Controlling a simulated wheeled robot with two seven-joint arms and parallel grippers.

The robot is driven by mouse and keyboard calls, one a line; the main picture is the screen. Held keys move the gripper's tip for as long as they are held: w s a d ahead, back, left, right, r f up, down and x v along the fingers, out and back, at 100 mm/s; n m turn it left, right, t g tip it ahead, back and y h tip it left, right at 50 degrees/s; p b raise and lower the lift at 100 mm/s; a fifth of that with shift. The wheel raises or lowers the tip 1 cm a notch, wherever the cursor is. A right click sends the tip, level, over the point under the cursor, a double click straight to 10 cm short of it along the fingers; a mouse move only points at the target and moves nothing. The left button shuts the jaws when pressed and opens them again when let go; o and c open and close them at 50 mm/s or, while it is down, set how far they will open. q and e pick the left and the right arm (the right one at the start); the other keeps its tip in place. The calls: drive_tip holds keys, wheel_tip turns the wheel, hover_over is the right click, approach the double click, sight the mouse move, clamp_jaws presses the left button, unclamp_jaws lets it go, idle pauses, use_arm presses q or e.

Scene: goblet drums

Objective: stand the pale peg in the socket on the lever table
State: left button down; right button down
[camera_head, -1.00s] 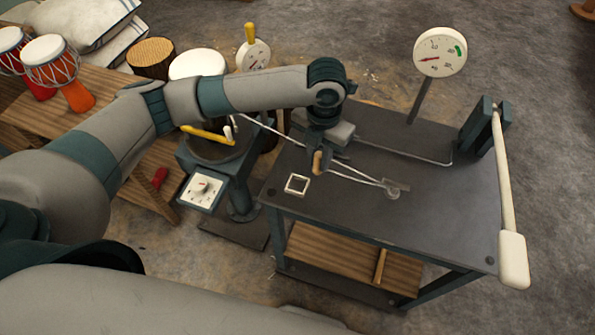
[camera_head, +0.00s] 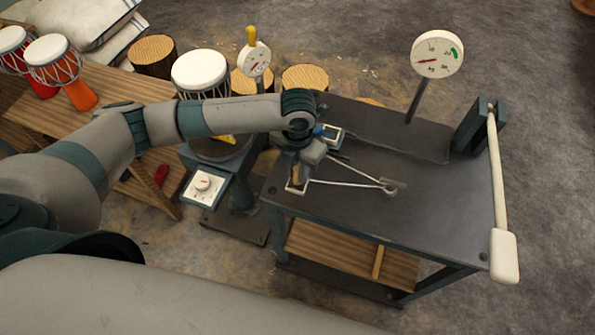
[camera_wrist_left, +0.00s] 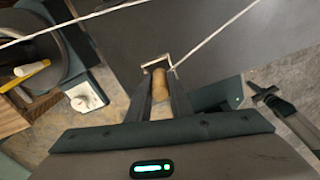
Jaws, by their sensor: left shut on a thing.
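The pale peg (camera_head: 297,173) is upright, held between the fingers of my left gripper (camera_head: 299,172), which is shut on it. In the left wrist view, the peg (camera_wrist_left: 160,84) shows between the two dark fingers. The socket (camera_head: 290,190), a pale square frame, sits at the left front of the dark lever table (camera_head: 420,200). The gripper and peg are right over it and partly cover it. In the left wrist view, the socket rim (camera_wrist_left: 143,66) shows just beyond the peg's end. I cannot tell whether the tip is inside.
Thin pale rods (camera_head: 345,185) run to a pivot on the tabletop. A dial (camera_head: 438,54) and a white-handled lever (camera_head: 504,255) stand at the right. Drums (camera_head: 200,72) are left.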

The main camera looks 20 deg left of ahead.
use_arm(q)
drive_tip(key=shift+f, duration=0.8)
drive_tip(key=shift+f, duration=0.15)
drive_tip(key=c, duration=1.6)
unclamp_jaws()
